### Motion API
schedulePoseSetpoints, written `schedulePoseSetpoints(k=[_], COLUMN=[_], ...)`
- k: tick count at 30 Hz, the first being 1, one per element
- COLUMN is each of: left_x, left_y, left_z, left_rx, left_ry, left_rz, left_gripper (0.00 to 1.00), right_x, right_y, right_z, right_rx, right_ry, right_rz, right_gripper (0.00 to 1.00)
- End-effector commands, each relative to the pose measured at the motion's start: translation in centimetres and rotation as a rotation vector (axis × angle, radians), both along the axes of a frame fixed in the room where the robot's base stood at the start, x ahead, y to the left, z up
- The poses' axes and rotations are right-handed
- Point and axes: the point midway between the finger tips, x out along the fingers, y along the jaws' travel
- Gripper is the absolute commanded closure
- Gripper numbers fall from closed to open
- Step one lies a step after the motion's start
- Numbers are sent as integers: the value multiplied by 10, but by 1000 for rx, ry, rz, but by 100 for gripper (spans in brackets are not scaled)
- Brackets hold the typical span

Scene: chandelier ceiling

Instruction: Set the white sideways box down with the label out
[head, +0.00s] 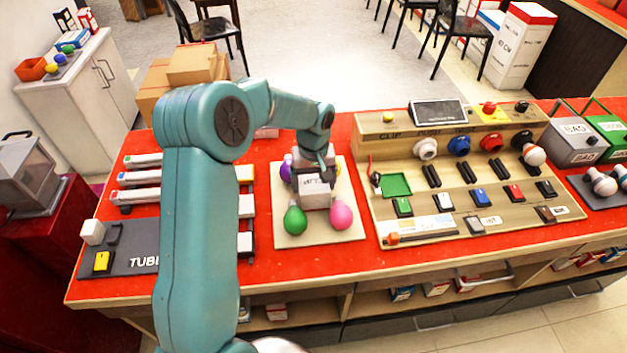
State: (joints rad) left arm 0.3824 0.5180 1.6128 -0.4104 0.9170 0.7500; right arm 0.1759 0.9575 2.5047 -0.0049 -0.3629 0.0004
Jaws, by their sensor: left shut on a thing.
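A white box (316,197) with dark lettering on its upper face is at the middle of a cream square board (289,236) on the red table. My left gripper (317,172) reaches down from above and is shut on the box. The fingertips and the far side of the box are partly hidden by the wrist. I cannot tell whether the box touches the board. A green bulb (295,219) and a pink bulb (341,214) lie in front of it. A purple bulb (286,171) and a partly hidden yellow one are behind it. My right gripper is out of view.
A wooden panel (372,150) with sockets, switches and a green tray stands to the right. A dark "TUBE" mat (125,262) and white tubes (136,196) lie at left. Grey "BAD" (573,141) and green (607,130) bins stand at far right.

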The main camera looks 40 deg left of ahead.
Motion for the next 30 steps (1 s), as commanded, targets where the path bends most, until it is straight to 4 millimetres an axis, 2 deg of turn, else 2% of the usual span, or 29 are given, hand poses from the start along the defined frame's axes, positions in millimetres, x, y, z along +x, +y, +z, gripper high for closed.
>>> schedulePoseSetpoints(k=[4,5,6,12,15,17,24,30], left_x=[0,0,0,0,0,1,1,1], left_y=[0,0,0,0,0,0,0,0], left_z=[-5,-4,-3,-2,4,10,65,104], left_rx=[0,0,0,0,0,2,2,1], left_ry=[0,0,0,0,0,-3,-5,-3], left_rz=[0,0,0,0,0,0,-1,0], left_gripper=[55,10,0,0,0,0,0,0], right_x=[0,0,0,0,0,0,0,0], right_y=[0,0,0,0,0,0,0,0], right_z=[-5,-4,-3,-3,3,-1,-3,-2], right_rx=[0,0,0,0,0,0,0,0], right_ry=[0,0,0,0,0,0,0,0], right_rz=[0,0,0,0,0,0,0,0], right_gripper=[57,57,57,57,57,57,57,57])
